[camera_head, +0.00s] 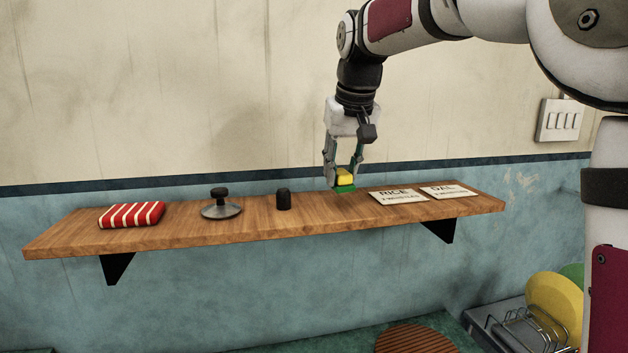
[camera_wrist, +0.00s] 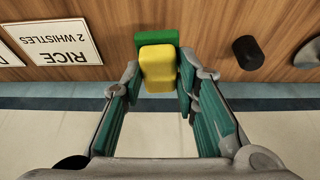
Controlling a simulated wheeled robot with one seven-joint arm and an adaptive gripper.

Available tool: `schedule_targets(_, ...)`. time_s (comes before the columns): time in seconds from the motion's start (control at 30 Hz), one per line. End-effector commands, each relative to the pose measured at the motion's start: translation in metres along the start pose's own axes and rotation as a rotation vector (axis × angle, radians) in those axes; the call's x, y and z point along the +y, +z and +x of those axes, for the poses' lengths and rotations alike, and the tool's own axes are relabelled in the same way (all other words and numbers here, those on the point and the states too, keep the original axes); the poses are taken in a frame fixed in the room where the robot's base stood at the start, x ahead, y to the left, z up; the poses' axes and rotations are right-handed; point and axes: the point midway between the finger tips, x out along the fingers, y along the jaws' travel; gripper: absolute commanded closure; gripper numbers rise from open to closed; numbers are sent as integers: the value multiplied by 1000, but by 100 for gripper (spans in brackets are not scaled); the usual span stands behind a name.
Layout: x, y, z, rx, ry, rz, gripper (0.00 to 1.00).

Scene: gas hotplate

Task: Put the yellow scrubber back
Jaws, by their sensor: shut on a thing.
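The yellow scrubber (camera_head: 345,176) has a yellow block on a green base. My gripper (camera_head: 343,182) points down over the wooden shelf (camera_head: 240,227) with its fingers on either side of the scrubber. In the wrist view the scrubber (camera_wrist: 158,68) shows between the fingertips of my gripper (camera_wrist: 160,82), which is shut on it. The green base is at or just above the shelf top, between the black cylinder and the RICE card. I cannot tell whether it touches the wood.
On the shelf are a red-and-white striped cloth (camera_head: 131,215), a metal lid with a black knob (camera_head: 221,209), a black cylinder (camera_head: 283,199), a RICE card (camera_head: 398,196) and a DAL card (camera_head: 449,191). A dish rack (camera_head: 520,328) with plates stands at lower right.

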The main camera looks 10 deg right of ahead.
Motion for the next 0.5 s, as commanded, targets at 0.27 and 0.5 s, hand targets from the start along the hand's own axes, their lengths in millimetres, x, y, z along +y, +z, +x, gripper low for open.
schedule_targets(0.27, -1, -10, 19, -4, 0, 0, 100)
schedule_targets(0.5, -1, -3, 35, -1, 0, 0, 100)
